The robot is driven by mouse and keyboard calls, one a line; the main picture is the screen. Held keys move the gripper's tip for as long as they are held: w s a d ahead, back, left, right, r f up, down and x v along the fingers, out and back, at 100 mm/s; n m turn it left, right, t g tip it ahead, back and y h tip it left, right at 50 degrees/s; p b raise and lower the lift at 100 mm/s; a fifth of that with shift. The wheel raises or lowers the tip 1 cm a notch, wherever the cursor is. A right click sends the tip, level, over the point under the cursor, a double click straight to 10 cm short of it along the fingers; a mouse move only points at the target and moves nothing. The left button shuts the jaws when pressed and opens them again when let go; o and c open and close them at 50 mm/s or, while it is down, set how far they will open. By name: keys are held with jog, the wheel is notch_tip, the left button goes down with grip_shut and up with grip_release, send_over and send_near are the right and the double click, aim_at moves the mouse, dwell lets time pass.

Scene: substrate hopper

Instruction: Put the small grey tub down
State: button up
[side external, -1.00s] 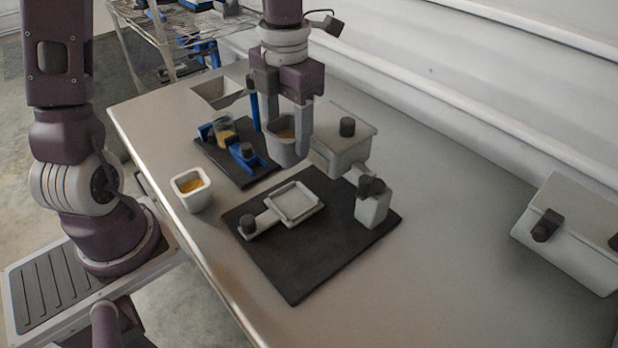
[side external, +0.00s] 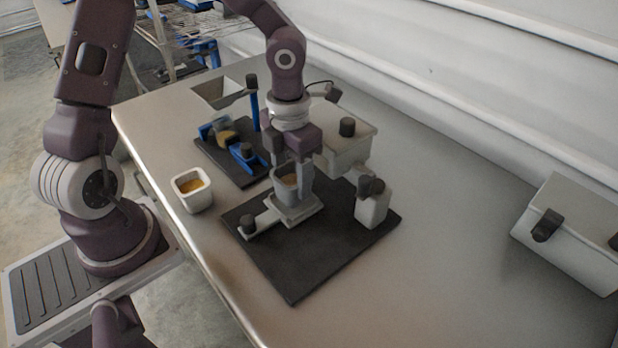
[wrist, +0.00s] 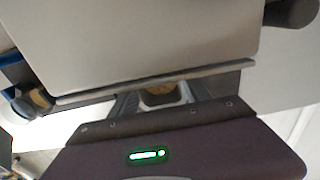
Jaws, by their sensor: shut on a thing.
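The small grey tub (side external: 286,190) holds some tan material and is in my gripper (side external: 291,182), whose fingers are shut on its sides. The tub is upright over the square light-grey plate (side external: 309,213) on the black mat. I cannot tell whether its base touches the plate. In the wrist view, only part of the tub's rim and the tan contents (wrist: 160,95) show, partly covered by a large pale surface in front.
A white tub with orange contents (side external: 191,190) stands at the table's left edge. A blue stand (side external: 241,153) is on another black mat behind. A grey dispenser box (side external: 348,145) is close behind my gripper, and a small white block (side external: 371,207) stands right of the plate.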

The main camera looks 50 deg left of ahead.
notch_tip(320, 180, up, 21)
notch_tip(320, 180, down, 22)
jog(key=shift+f, duration=0.15)
jog(key=o, duration=1.7)
jog(key=shift+f, duration=0.1)
jog(key=shift+c, duration=0.2)
